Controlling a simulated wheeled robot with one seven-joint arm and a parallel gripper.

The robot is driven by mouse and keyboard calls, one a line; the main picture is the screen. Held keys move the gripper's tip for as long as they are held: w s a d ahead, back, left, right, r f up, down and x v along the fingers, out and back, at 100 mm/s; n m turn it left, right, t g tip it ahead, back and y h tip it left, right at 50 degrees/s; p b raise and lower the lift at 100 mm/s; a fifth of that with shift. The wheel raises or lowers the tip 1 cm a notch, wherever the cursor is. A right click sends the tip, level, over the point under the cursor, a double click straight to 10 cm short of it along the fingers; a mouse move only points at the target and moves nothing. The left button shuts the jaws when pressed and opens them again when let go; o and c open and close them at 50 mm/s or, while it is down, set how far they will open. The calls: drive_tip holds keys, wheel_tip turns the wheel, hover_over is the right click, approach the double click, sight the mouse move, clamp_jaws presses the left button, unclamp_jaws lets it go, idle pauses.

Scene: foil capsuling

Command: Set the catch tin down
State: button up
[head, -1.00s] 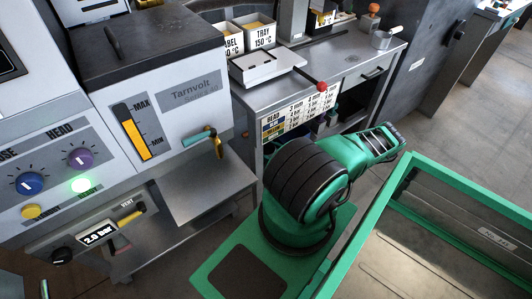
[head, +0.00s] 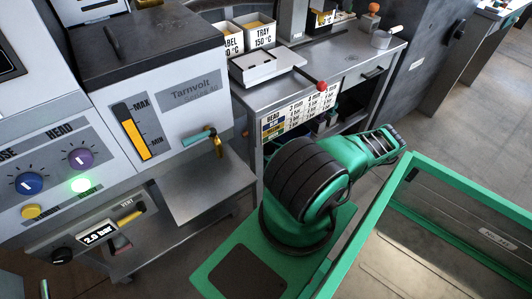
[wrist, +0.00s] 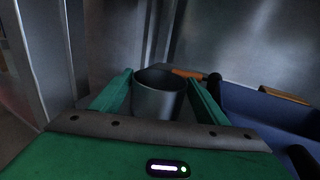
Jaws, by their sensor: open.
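A grey metal tin (wrist: 157,100), open at the top, stands upright between the two green fingers of my gripper (wrist: 160,77) in the wrist view. The fingers are open, one on each side of the tin. Its lower part is hidden behind the gripper body, so I cannot tell what its base rests on. In the head view my gripper and this tin are out of sight; my arm reaches in below the bench top.
In the wrist view an orange-handled tool (wrist: 188,73) lies just behind the tin, and a blue bin (wrist: 265,110) is close on the right. In the head view the metal bench (head: 345,70) and the Tarnvolt machine (head: 185,75) with its brass tap (head: 217,145) flank my arm.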

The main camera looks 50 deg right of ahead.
drive_tip(key=s+d, duration=0.1)
drive_tip(key=s, duration=1)
drive_tip(key=shift+d, duration=0.35)
